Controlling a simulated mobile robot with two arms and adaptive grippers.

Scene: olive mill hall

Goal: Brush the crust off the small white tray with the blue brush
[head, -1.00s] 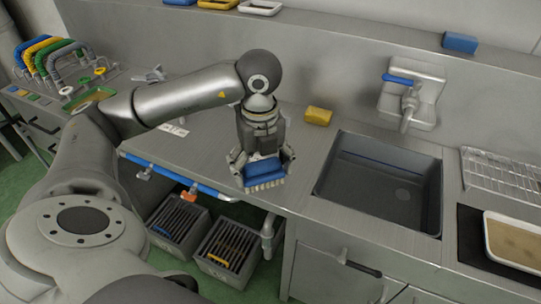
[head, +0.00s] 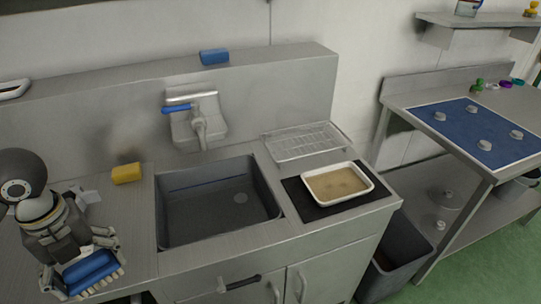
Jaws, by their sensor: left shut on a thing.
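The small white tray (head: 368,183) lies on a black mat (head: 301,197) on the counter, right of the sink. A tan-brown crust (head: 338,184) covers its inside floor. The blue brush (head: 92,268) with pale bristles is in my left gripper (head: 84,262) at the lower left of the head view, left of the sink and well away from the tray. The gripper's fingers are closed on both sides of the brush. My right gripper is not in view.
The sink (head: 215,205) lies between my left gripper and the tray, with a blue-handled tap (head: 197,125) behind it. A wire rack (head: 303,143) stands behind the tray. A yellow sponge (head: 127,173) and a blue sponge (head: 214,57) are left and behind. A grey bin (head: 400,255) stands right.

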